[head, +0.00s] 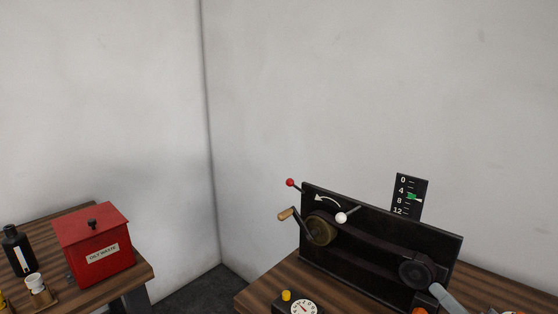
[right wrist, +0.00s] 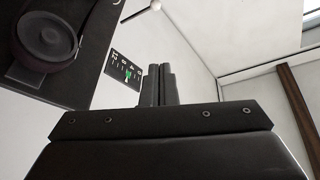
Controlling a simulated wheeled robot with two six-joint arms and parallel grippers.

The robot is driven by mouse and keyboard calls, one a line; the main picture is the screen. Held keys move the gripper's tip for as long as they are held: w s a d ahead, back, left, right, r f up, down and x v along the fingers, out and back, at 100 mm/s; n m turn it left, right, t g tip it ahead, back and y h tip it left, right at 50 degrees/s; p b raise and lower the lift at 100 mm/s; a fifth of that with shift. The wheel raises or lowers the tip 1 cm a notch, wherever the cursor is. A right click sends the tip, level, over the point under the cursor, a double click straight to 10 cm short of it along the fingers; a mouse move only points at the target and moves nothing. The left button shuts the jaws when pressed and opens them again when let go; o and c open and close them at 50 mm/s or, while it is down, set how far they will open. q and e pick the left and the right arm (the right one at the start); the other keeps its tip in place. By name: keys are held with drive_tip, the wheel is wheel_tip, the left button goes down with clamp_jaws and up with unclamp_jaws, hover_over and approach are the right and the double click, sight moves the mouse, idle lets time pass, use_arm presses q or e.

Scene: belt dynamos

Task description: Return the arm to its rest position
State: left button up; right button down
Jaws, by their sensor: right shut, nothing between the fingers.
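My right gripper (right wrist: 160,70) shows in the right wrist view, with its two dark fingers together and nothing between them. It is apart from the belt dynamo's black panel (head: 380,240), which stands on the wooden table at the right of the head view. The panel (right wrist: 90,75) is also at the upper left of the wrist view, with a dark pulley (right wrist: 48,35). A light grey rounded part (head: 447,298) shows at the lower right of the head view; I cannot tell if it is my arm. My left gripper is not in view.
The panel carries a wooden-handled crank (head: 287,214), a red-knobbed lever (head: 290,183), a white knob (head: 341,218) and a belt. A scale (head: 409,195) with a green pointer stands behind. A dial (head: 303,309) sits in front. A red waste box (head: 95,245) and a black bottle (head: 17,250) stand on the left table.

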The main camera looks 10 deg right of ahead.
drive_tip(key=s+a+f+n+g+h, duration=0.1)
drive_tip(key=s+a+f+g+h, duration=0.15)
drive_tip(key=f, duration=0.55)
drive_tip(key=s+a+f+n+g+h, duration=0.1)
drive_tip(key=s+a+f+g+h, duration=0.2)
drive_tip(key=f, duration=0.5)
drive_tip(key=s+f+g+h, duration=0.4)
drive_tip(key=s+f+g, duration=0.6)
drive_tip(key=s, duration=0.4)
wheel_tip(320, 180, down, 26)
drive_tip(key=s+d+g, duration=0.1)
drive_tip(key=d+g, duration=0.1)
drive_tip(key=s+a+f+g, duration=0.1)
drive_tip(key=s+f, duration=1.3)
drive_tip(key=s, duration=0.1)
drive_tip(key=shift+a+f, duration=0.15)
drive_tip(key=shift+f, duration=0.2)
drive_tip(key=shift+w+y, duration=0.1)
drive_tip(key=shift+y, duration=0.15)
